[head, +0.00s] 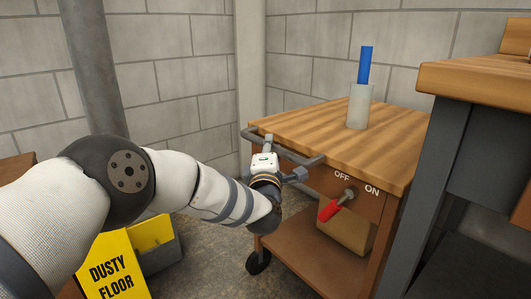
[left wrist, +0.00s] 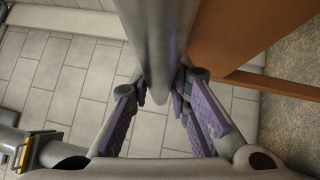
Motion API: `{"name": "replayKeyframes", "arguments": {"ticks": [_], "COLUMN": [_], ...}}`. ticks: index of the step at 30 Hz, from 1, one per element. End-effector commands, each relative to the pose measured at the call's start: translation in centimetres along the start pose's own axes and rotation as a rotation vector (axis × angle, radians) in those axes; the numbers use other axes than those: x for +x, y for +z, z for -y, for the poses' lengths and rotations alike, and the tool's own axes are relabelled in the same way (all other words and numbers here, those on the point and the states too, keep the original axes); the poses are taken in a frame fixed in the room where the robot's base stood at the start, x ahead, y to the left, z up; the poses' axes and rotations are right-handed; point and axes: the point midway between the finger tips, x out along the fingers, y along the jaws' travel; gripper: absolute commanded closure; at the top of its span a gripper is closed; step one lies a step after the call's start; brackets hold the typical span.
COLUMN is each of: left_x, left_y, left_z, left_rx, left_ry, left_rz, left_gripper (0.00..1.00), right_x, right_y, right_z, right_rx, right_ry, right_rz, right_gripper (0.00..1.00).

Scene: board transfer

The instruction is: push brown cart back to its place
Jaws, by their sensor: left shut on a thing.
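The brown cart (head: 305,123) stands against the wall corner, with a wooden top, a lower shelf and dark caster wheels. Its grey handle bar (head: 308,162) sticks out from the near left side. My left gripper (head: 284,172) is shut on this handle. In the left wrist view, the grey bar (left wrist: 158,45) runs between the purple-padded fingers of my left gripper (left wrist: 160,92). My right gripper is not in view.
A light cup (head: 359,108) with a blue stick stands on the cart. A red-handled OFF/ON switch (head: 330,210) is on its front. A wooden-topped workbench (head: 470,80) is close on the right. A yellow "DUSTY FLOOR" sign (head: 112,268) is at the lower left.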

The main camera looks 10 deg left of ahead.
Motion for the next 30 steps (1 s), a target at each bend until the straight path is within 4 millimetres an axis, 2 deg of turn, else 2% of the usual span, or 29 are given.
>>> {"name": "replayKeyframes", "arguments": {"ticks": [14, 15, 17, 26, 30], "left_x": [0.3, 0.3, 0.3, 0.1, -1.5], "left_y": [0.3, 0.4, 0.3, 0.2, 0.2], "left_z": [-0.4, -0.4, -0.3, -0.1, 0.0], "left_rx": [0.001, 0.001, 0.001, 0.000, 0.000], "left_ry": [0.007, 0.007, 0.006, 0.001, -0.002], "left_rz": [0.006, 0.006, 0.006, 0.003, 0.003], "left_gripper": [1.00, 0.74, 0.62, 0.62, 0.62], "right_x": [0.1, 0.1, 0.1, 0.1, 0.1], "right_y": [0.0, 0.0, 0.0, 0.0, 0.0], "right_z": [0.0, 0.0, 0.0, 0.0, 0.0], "right_rx": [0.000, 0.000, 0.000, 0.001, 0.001], "right_ry": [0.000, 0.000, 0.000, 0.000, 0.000], "right_rz": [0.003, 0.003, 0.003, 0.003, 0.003], "right_gripper": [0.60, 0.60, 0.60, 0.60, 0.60]}}
